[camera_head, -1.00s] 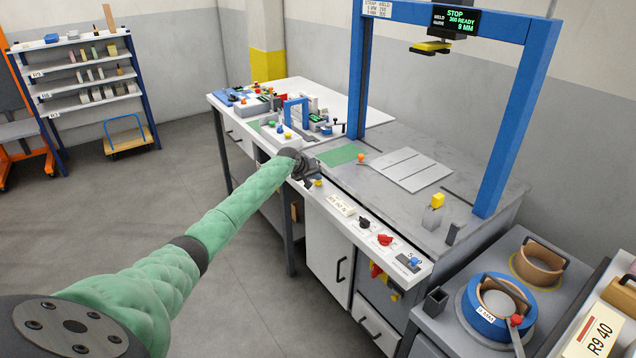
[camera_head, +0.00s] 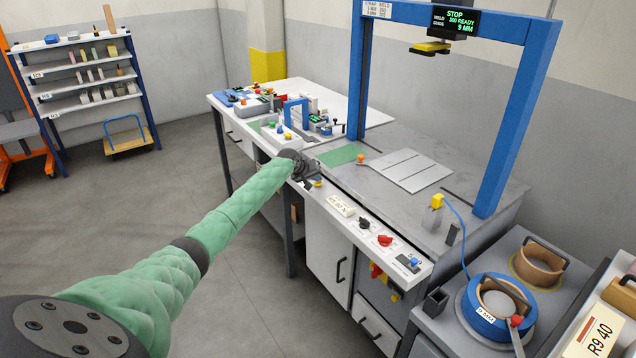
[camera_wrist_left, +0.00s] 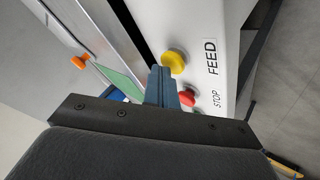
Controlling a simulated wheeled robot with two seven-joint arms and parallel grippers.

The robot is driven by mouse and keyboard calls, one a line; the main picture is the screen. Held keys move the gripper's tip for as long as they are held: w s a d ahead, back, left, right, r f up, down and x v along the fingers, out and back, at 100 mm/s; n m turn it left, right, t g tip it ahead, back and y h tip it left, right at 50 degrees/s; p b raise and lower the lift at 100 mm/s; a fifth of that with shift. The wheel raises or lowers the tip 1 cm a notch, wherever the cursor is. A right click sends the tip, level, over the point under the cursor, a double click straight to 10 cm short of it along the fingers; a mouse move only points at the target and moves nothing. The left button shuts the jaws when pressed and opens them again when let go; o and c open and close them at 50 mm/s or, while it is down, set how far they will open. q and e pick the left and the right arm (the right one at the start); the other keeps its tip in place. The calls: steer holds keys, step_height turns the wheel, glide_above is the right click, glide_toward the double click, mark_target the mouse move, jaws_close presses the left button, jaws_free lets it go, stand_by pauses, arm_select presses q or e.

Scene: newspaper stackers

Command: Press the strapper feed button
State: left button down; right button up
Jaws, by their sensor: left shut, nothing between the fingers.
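The yellow feed button (camera_wrist_left: 175,61) sits on a pale panel beside the printed word FEED in the left wrist view. A red button (camera_wrist_left: 187,98) beside the word STOP is just below it. My left gripper (camera_wrist_left: 159,73) is shut and empty, its tips right at the left edge of the yellow button; I cannot tell if they touch it. In the head view my left gripper (camera_head: 308,171) is at the front edge of the strapper bench, beside a small yellow spot (camera_head: 317,184) that looks like the button. My right gripper is not in view.
A blue strap (camera_head: 459,225) links the blue reel (camera_head: 484,318) to a yellow-topped block (camera_head: 437,202).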

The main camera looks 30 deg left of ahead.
mark_target(316, 183)
arm_select(q)
steer(key=shift+r+p, duration=0.5)
steer(key=shift+r, duration=0.25)
steer(key=shift+r+p, duration=1.8)
steer(key=shift+r, duration=0.7)
